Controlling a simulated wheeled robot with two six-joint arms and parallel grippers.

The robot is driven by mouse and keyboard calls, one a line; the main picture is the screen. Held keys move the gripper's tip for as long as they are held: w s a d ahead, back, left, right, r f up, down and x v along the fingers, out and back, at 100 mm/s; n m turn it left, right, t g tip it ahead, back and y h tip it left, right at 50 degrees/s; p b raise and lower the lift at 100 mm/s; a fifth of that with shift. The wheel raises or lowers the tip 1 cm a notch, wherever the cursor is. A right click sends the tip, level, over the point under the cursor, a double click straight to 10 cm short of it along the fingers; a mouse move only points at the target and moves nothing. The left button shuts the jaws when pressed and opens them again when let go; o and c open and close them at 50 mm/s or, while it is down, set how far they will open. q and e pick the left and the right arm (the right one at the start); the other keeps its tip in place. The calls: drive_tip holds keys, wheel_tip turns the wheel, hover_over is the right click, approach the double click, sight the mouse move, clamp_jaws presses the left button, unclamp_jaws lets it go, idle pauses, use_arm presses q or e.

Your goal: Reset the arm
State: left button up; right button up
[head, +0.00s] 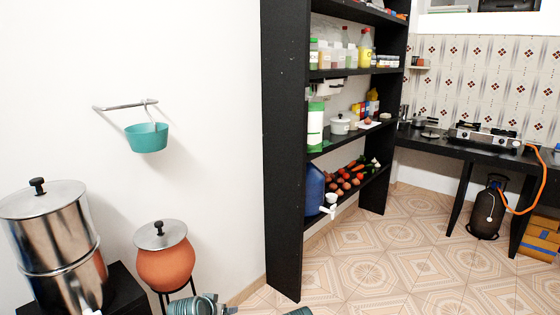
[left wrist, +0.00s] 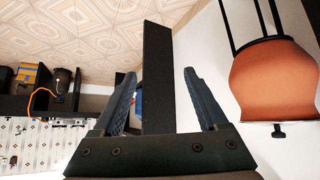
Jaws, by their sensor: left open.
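My left gripper (left wrist: 158,75) shows in the left wrist view with its two dark fingers apart and nothing between them. The picture there is upside down; the black side panel of the shelf (left wrist: 158,95) shows behind the gap, apart from the fingers. In the head view, greenish-grey parts of my own arm show at the bottom edge, cut off by the frame. My right gripper cannot be made out in either view.
An orange clay pot (head: 164,262) on a black stand and a steel water container (head: 50,240) stand left. The black shelf (head: 283,150) rises in the middle. A stove (head: 486,136) and black gas cylinder (head: 487,212) are far right. The tiled floor (head: 390,255) between is clear.

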use_arm(q)
drive_tip(key=s+d+f+m+g+y, duration=0.1)
drive_tip(key=s+d+f+g+y, duration=0.2)
drive_tip(key=s+d, duration=0.45)
drive_tip(key=s+d+f+m+g, duration=0.1)
drive_tip(key=s+d+f+g, duration=0.4)
drive_tip(key=s, duration=0.6)
wheel_tip(320, 180, up, 16)
drive_tip(key=a+p, duration=0.1)
drive_tip(key=p, duration=1.3)
drive_tip(key=shift+w+a+r+g, duration=0.15)
drive_tip(key=shift+a+r+g, duration=0.05)
drive_tip(key=shift+a+g, duration=0.2)
